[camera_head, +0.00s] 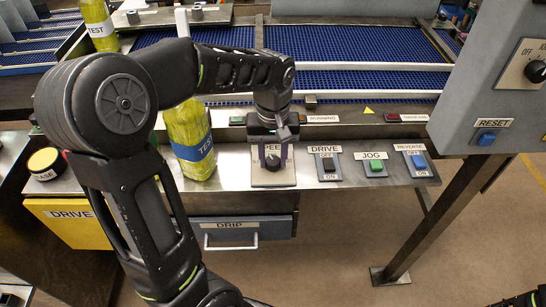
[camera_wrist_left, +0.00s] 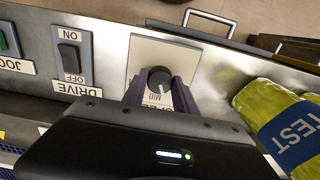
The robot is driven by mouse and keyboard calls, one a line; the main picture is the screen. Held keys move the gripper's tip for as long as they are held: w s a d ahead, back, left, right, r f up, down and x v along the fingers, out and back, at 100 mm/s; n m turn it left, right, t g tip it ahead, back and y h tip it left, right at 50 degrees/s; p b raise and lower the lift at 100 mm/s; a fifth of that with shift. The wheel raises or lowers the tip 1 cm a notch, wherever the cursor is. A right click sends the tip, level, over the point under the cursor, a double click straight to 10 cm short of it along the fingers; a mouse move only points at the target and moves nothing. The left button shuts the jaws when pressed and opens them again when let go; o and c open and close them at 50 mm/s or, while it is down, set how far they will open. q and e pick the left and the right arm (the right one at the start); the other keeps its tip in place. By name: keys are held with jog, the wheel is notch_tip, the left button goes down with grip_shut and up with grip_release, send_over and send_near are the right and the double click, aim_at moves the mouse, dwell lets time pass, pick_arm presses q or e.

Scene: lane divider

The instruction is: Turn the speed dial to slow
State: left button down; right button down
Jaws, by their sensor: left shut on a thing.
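The speed dial (camera_head: 272,162) is a black knob on a pale square plate (camera_head: 260,179) on the steel front panel. Its "SPEED" label is partly covered by my gripper. My left gripper (camera_head: 273,156) points down over the plate, its purple fingers shut on the knob from both sides. In the left wrist view, the knob (camera_wrist_left: 159,77) sits between the fingertips (camera_wrist_left: 158,88). A white mark on it points toward the word "MID". The other dial words are hidden behind the gripper.
The drive switch (camera_head: 327,166), jog button (camera_head: 375,166) and reverse switch (camera_head: 419,162) stand right of the dial. A drawer labelled "DRIP" (camera_head: 240,234) is below. A grey control box (camera_head: 500,80) is at right.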

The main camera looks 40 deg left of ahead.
aim_at(273, 160)
pick_arm(q)
jog(key=n, duration=0.7)
jog(key=shift+b, duration=0.3)
jog(key=c, duration=1)
grip_release()
jog(key=shift+o, duration=0.2)
notch_tip(273, 160, up, 8)
jog(key=shift+f, duration=0.1)
